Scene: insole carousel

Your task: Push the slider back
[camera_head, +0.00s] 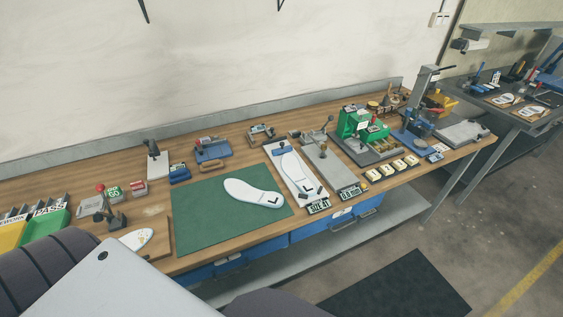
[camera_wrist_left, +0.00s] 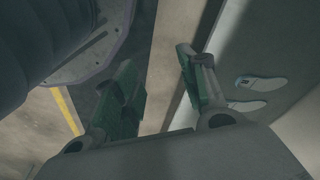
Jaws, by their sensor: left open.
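On the wooden workbench (camera_head: 105,203), a white measuring board (camera_head: 303,188) with an insole outline lies right of the green mat (camera_head: 205,222). A grey plate fixture (camera_head: 335,171) with a small knob lies beside it. Small dark labels sit at their near ends. I cannot tell which part is the slider at this size. My left gripper (camera_wrist_left: 160,82) shows only in the left wrist view, its two green-padded fingers apart with nothing between them. No bench fixture shows near it there. My right gripper is not in view.
A white insole (camera_head: 253,193) lies on the green mat. Green and yellow trays (camera_head: 45,226) stand at left. A green machine (camera_head: 361,124) and several small fixtures fill the back and right. Two pale insole-shaped items (camera_wrist_left: 262,84) show in the left wrist view.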

